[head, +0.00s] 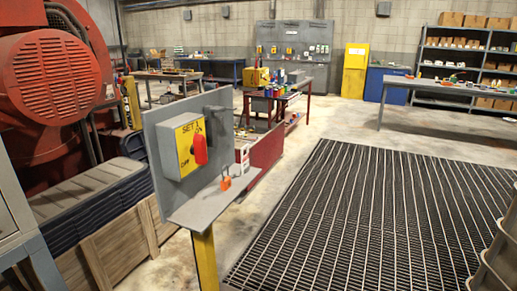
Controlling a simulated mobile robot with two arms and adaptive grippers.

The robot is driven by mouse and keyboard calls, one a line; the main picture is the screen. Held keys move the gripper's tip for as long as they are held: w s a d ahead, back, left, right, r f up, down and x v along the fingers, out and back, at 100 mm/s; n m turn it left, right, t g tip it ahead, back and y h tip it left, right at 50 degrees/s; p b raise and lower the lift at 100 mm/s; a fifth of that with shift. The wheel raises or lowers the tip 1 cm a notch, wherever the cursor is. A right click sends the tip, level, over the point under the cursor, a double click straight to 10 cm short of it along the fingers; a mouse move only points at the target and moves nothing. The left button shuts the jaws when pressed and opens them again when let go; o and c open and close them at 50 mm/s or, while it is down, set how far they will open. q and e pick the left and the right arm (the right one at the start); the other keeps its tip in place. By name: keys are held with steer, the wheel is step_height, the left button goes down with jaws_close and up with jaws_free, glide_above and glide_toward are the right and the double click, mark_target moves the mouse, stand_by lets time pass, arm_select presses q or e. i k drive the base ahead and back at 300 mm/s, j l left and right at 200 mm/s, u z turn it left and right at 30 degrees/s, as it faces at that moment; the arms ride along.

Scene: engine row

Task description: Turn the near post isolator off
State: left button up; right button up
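The near post isolator (184,147) is a grey box with a yellow face, mounted on a grey back panel (158,122). Its red handle (200,150) stands out from the right part of the face and looks roughly upright. A yellow post (205,262) carries the panel. Neither of my grippers is in view.
A floor grating (370,215) lies open to the right of the post. A wooden crate (115,245) and a large red machine (50,85) stand on the left. A red-framed bench (285,97) and a yellow cabinet (355,70) stand farther back.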

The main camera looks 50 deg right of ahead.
mark_target(198, 149)
steer(key=z, duration=1.15)
